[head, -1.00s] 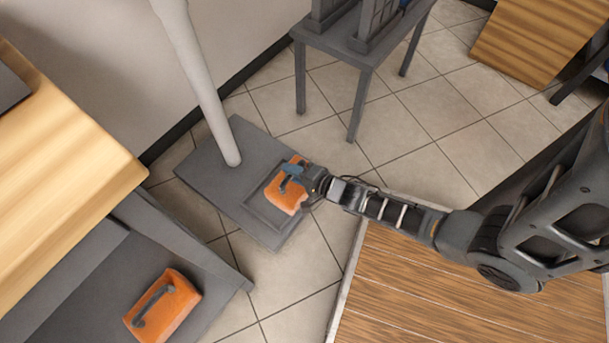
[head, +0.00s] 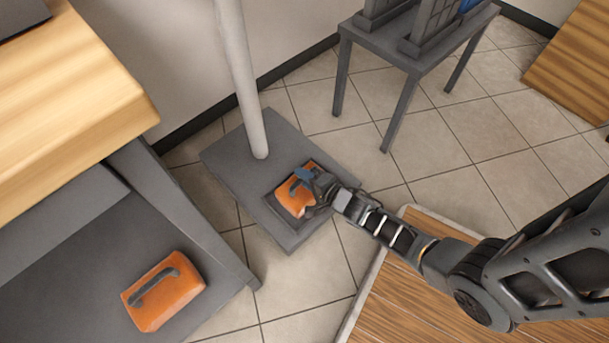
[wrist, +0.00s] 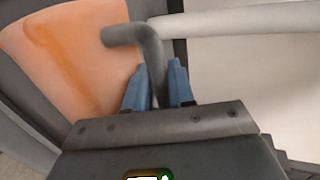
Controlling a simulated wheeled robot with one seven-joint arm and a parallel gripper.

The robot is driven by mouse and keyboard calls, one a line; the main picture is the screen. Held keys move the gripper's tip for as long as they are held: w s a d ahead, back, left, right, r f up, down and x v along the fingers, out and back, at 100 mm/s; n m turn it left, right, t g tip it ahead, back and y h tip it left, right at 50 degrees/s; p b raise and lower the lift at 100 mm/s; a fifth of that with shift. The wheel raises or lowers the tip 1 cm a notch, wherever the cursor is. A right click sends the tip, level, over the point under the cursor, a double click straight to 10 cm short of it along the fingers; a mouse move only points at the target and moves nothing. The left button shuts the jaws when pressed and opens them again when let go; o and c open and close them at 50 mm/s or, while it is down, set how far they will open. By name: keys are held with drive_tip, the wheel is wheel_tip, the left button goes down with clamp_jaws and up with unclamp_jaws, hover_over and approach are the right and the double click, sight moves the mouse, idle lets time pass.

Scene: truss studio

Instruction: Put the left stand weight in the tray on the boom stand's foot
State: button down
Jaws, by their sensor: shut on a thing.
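An orange stand weight (head: 294,200) with a dark handle is over the tray (head: 277,209) on the boom stand's grey foot (head: 225,150). It looks to be within the tray's rim, but I cannot tell whether it rests on the tray floor. My gripper (head: 305,176) is shut on its handle; in the wrist view the blue fingertips (wrist: 157,88) sit on both sides of the dark handle (wrist: 150,50), with the orange body (wrist: 70,55) beside it. A second orange weight (head: 170,300) lies on the grey shelf at lower left.
The boom stand's pale pole (head: 240,80) rises from the foot beside the tray. A wooden-topped table (head: 80,80) stands at left above the grey shelf (head: 60,270). A small grey table (head: 400,45) is at the back. Tiled floor (head: 440,140) is clear to the right of the foot.

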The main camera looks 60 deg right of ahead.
drive_tip(key=shift+w+r, duration=0.15)
drive_tip(key=c, duration=1)
unclamp_jaws()
drive_tip(key=shift+o, duration=0.2)
drive_tip(key=p+v, duration=0.5)
drive_tip(key=v, duration=0.7)
drive_tip(key=shift+s, duration=0.25)
drive_tip(key=s+a+r+n+y, duration=0.1)
drive_tip(key=s+a+r+n, duration=0.3)
drive_tip(key=r, duration=0.9)
drive_tip(key=s+a+r+n+y, duration=0.1)
drive_tip(key=s+a+r+n, duration=0.3)
drive_tip(key=r+n, duration=0.6)
drive_tip(key=s+a+r+n+t+y, duration=0.1)
drive_tip(key=s+a+r+n, duration=0.3)
drive_tip(key=r, duration=1.2)
drive_tip(key=a+n, duration=0.3)
drive_tip(key=a, duration=0.1)
drive_tip(key=shift+s, duration=0.25)
drive_tip(key=shift+a, duration=0.1)
